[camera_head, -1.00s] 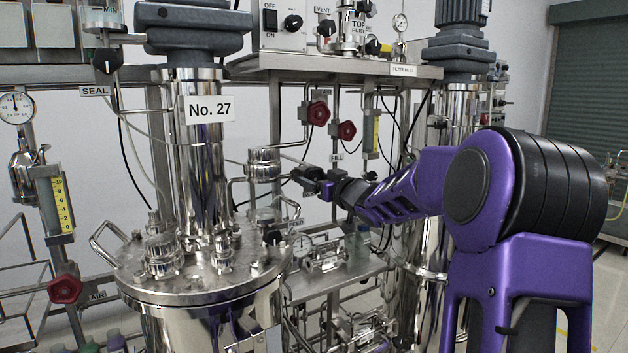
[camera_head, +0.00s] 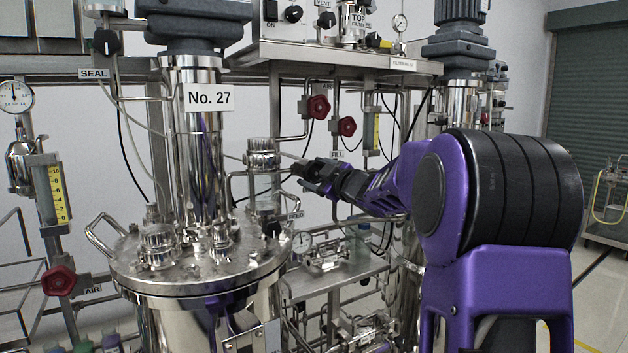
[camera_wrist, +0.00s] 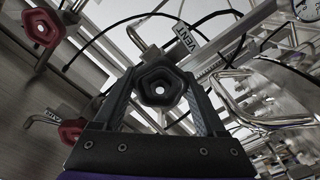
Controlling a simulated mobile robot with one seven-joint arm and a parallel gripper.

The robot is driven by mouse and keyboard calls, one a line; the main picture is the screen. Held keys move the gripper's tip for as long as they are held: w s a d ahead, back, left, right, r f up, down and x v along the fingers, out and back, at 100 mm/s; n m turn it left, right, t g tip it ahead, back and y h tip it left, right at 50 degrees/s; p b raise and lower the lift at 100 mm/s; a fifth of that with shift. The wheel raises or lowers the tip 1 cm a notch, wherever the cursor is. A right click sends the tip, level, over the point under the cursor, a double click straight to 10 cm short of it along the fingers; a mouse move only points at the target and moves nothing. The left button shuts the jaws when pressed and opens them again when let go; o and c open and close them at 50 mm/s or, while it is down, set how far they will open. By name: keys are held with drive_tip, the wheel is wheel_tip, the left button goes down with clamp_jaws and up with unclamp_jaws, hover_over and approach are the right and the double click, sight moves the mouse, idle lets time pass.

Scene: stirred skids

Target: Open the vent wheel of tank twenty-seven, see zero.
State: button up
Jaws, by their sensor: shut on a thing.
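The vent wheel (camera_wrist: 160,84) is a black five-lobed handwheel, centred in the wrist view, with a VENT label (camera_wrist: 188,41) beside it. My gripper (camera_wrist: 160,75) has one finger on each side of the wheel and is shut on it. In the head view my gripper (camera_head: 306,171) is right of the tank twenty-seven column, near its pipework; the wheel is hard to make out there behind the jaws. Tank twenty-seven (camera_head: 190,285) is a shiny steel vessel with a No. 27 plate (camera_head: 209,97). A round gauge (camera_head: 302,241) is right of the tank lid; its reading is too small to tell.
Red handwheels (camera_head: 318,107) (camera_head: 347,126) hang on pipes behind my gripper. Another red wheel (camera_head: 58,280) and a round gauge (camera_head: 15,97) are at far left. Steel pipes and shelving crowd around the arm. Open floor shows at right.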

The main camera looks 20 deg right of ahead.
drive_tip(key=n+b, duration=0.3)
drive_tip(key=n, duration=0.3)
drive_tip(key=shift+f, duration=0.2)
drive_tip(key=n+b, duration=0.1)
drive_tip(key=n, duration=0.4)
drive_tip(key=shift+r+n+b, duration=0.15)
drive_tip(key=shift+n+b, duration=0.2)
drive_tip(key=shift+n, duration=0.05)
drive_tip(key=n, duration=1.2)
drive_tip(key=shift+n, duration=0.4)
drive_tip(key=o, duration=1.3)
drive_tip(key=shift+s, duration=0.15)
